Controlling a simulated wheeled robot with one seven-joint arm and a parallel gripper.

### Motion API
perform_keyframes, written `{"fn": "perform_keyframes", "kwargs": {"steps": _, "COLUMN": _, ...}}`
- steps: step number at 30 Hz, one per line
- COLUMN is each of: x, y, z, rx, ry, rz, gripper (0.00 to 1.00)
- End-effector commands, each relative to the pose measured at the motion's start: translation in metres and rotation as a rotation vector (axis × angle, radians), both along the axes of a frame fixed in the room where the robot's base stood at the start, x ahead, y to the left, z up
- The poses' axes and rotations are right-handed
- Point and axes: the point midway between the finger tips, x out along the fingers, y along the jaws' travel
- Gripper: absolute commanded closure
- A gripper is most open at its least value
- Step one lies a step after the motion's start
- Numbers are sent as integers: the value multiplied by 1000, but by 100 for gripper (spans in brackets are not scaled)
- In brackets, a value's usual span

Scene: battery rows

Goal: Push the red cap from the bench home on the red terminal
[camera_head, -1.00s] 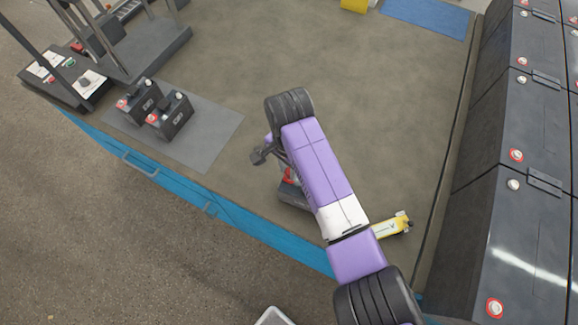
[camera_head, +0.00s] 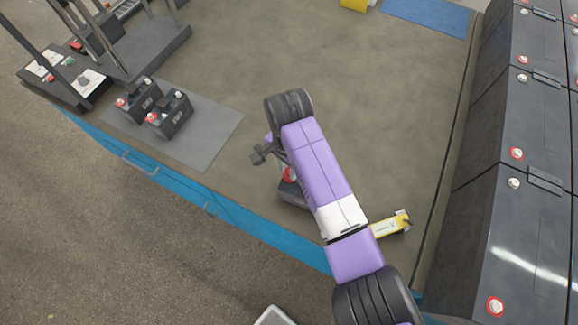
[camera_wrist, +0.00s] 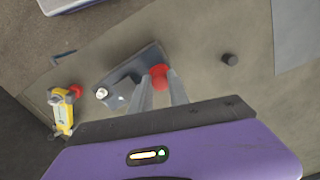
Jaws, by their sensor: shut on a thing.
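My gripper (camera_wrist: 159,82) is shut on the red cap (camera_wrist: 158,71) in the wrist view, one finger on each side of it. The cap is over the right end of a dark battery (camera_wrist: 150,55). The red terminal is hidden under the cap and fingers, and I cannot tell how far down the cap sits. A pale terminal (camera_wrist: 101,93) shows at the battery's left end. In the head view, my purple arm covers much of this battery (camera_head: 293,194), and a bit of red shows above it.
A yellow tool (camera_head: 390,224) lies right of the battery; it also shows in the wrist view (camera_wrist: 63,112). A bolt (camera_wrist: 62,57) and a small dark cylinder (camera_wrist: 230,59) lie nearby. Two batteries (camera_head: 172,116) stand on a grey mat (camera_head: 205,140). Large dark cabinets (camera_head: 520,230) line the right.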

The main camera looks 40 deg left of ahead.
Motion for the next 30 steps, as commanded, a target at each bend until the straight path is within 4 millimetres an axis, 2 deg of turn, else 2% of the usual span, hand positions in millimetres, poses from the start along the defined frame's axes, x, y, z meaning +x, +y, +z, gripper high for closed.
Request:
{"fn": "perform_keyframes", "kwargs": {"steps": 23, "x": -1, "y": 0, "z": -7, "rx": -1, "ry": 1, "rz": 0, "gripper": 100}}
{"fn": "perform_keyframes", "kwargs": {"steps": 24, "x": -1, "y": 0, "z": -7, "rx": -1, "ry": 1, "rz": 0, "gripper": 77}}
{"fn": "perform_keyframes", "kwargs": {"steps": 27, "x": -1, "y": 0, "z": -7, "rx": -1, "ry": 1, "rz": 0, "gripper": 57}}
{"fn": "perform_keyframes", "kwargs": {"steps": 28, "x": -1, "y": 0, "z": -7, "rx": -1, "ry": 1, "rz": 0, "gripper": 53}}
{"fn": "perform_keyframes", "kwargs": {"steps": 30, "x": -1, "y": 0, "z": -7, "rx": -1, "ry": 1, "rz": 0, "gripper": 53}}
